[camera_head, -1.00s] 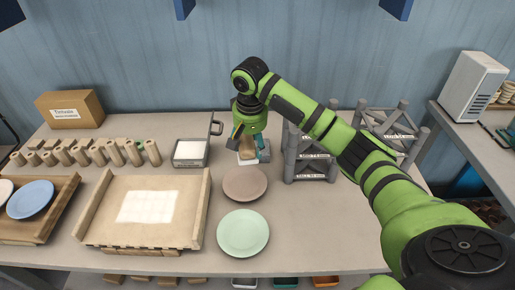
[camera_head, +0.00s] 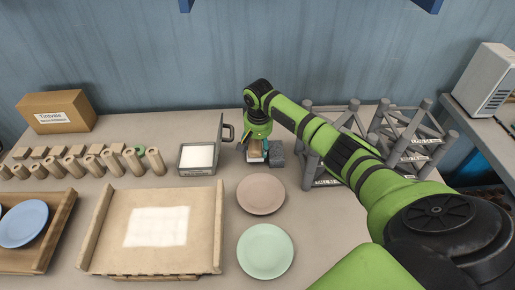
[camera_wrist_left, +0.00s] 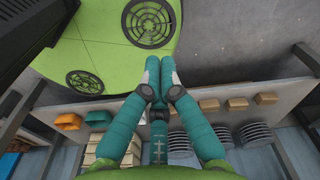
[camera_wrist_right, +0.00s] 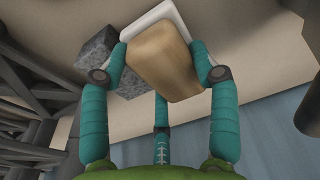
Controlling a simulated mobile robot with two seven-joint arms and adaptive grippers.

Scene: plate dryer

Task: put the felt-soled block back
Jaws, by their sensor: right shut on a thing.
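The felt-soled block (camera_head: 256,152) is a tan wooden block with a white layer on one face. In the right wrist view, the block (camera_wrist_right: 158,62) sits between the teal fingers of my right gripper (camera_wrist_right: 160,65), which is shut on it. In the head view, my right gripper (camera_head: 257,148) is low over the back of the table, behind the brown plate. I cannot tell whether the block touches the table. My left gripper (camera_wrist_left: 159,75) shows only in its own wrist view, with its fingertips together and nothing visible between them.
A grey speckled block (camera_head: 277,155) stands close right of my right gripper. An open tin (camera_head: 183,165) with a white pad is to its left. Grey racks (camera_head: 318,165) stand right, partly behind my arm. Brown plate (camera_head: 261,194) and green plate (camera_head: 265,251) lie in front.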

